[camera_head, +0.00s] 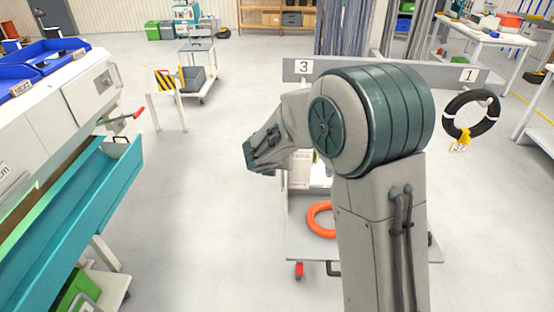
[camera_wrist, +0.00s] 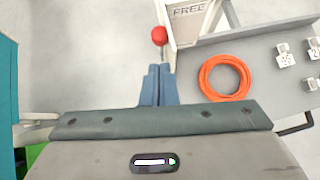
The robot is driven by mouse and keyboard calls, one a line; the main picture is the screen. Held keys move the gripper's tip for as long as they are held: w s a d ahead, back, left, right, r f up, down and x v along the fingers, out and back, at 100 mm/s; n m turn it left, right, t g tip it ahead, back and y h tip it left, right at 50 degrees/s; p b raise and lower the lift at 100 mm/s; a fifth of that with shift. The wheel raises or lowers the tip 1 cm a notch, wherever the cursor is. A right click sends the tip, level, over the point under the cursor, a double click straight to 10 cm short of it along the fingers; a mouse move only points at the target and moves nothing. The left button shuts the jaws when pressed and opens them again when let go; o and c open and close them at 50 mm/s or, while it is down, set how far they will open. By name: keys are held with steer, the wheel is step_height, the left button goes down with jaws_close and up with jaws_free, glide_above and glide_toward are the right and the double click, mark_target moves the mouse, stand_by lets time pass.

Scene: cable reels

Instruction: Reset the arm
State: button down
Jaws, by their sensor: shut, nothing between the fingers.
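My arm rises at the centre right of the head view and bends over to the left. My gripper is hidden there behind the wrist link, but it shows in the wrist view (camera_wrist: 150,84) with its blue-grey fingers together and nothing between them. The fingers point down at the floor beside a grey cart (camera_head: 305,242). A red knob (camera_wrist: 159,36) shows just beyond the fingertips; I cannot tell how far below them it is. An orange cable coil (camera_head: 321,219) lies on the cart deck, and it also shows in the wrist view (camera_wrist: 203,82), right of the fingers and apart from them.
A grey board (camera_head: 400,72) with labels 3 and 1 stands behind my arm. A black coil (camera_head: 471,113) hangs at its right end. A bench with a teal tray (camera_head: 85,205) and blue bins (camera_head: 40,58) stands at left. Open floor (camera_head: 205,215) lies between bench and cart.

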steer(key=shift+a, duration=0.1)
stand_by(0.3)
steer(key=s+d+r+m+g+h+b, duration=0.25)
steer(key=s+d+r+m, duration=0.35)
steer(key=s+d+m, duration=0.75)
steer(key=s+m+g+y+b, duration=0.2)
steer(key=s+m+y, duration=0.2)
steer(key=s+m, duration=1.4)
steer(key=shift+s+d+f+m+g, duration=0.25)
steer(key=shift+s+f+m+g, duration=0.15)
steer(key=shift+m, duration=0.45)
